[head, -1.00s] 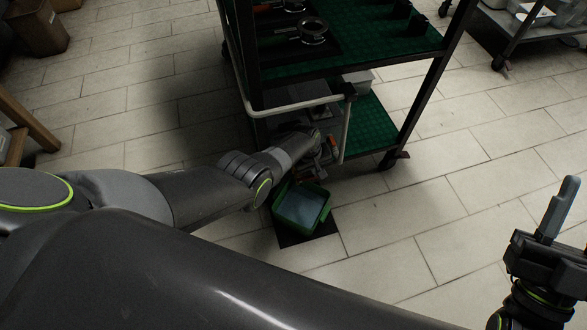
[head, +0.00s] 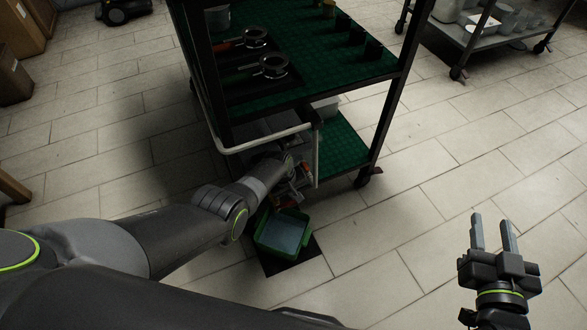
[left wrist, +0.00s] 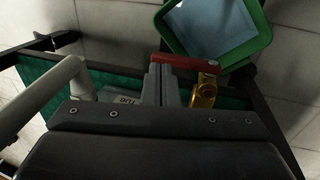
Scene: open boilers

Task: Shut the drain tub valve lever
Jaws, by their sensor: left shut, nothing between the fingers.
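The red valve lever (left wrist: 187,62) lies crosswise in the left wrist view, with the brass valve (left wrist: 205,92) below its right end. My left gripper (left wrist: 161,80) is shut and empty, its fingertips at the lever's left part; I cannot tell if they touch. In the head view that gripper is low beside the cart, mostly hidden by its own wrist, with a bit of red (head: 303,170) near it. The green tub (head: 283,233) stands on the floor just below; it also shows in the left wrist view (left wrist: 259,24). My right gripper (head: 492,225) is open and empty over the floor.
The dark cart has a green upper shelf (head: 330,80) holding pans, a green lower shelf (head: 343,150) and a pale rail (head: 262,139) close to my left arm. The tub sits on a black mat (head: 308,262). Another cart (head: 490,38) stands far right. The floor at right is clear.

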